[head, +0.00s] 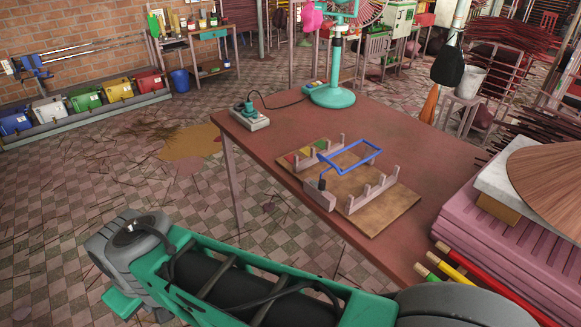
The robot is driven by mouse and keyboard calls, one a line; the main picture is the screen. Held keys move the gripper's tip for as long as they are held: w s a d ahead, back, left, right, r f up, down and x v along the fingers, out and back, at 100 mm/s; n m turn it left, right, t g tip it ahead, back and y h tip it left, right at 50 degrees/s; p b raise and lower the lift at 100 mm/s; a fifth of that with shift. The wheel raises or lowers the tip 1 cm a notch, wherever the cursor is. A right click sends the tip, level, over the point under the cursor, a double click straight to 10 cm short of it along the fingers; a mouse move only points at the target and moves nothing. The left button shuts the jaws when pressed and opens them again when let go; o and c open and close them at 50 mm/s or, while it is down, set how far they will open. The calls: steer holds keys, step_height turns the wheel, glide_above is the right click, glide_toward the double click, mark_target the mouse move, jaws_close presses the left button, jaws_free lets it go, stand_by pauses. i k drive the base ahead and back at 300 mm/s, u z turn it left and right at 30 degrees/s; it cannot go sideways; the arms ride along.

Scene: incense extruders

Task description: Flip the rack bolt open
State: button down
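The rack is a wooden board (388,213) with pale upright posts, lying on the reddish-brown table (415,138). A blue rod bent into a rectangular loop, which looks like the bolt (361,163), lies across the middle of the board. A small dark grip (322,184) sits at the board's near left, beside a pale block. Green, yellow and red patches mark the board's back left. I cannot tell from this view whether the bolt is latched. My gripper is not in view; only my green and black arm crosses the bottom of the head view, apart from the rack.
A power strip (250,121) with a plug and cable stands at the table's left corner. A teal fan base (331,97) is at the back. A pink stack (510,235) with colored rods and a brown cone crowds the right. The tiled floor at left is fairly open.

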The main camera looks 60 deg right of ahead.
mark_target(321, 186)
steer(key=z, duration=0.4)
steer(key=i, duration=1.05)
steer(key=z, duration=0.65)
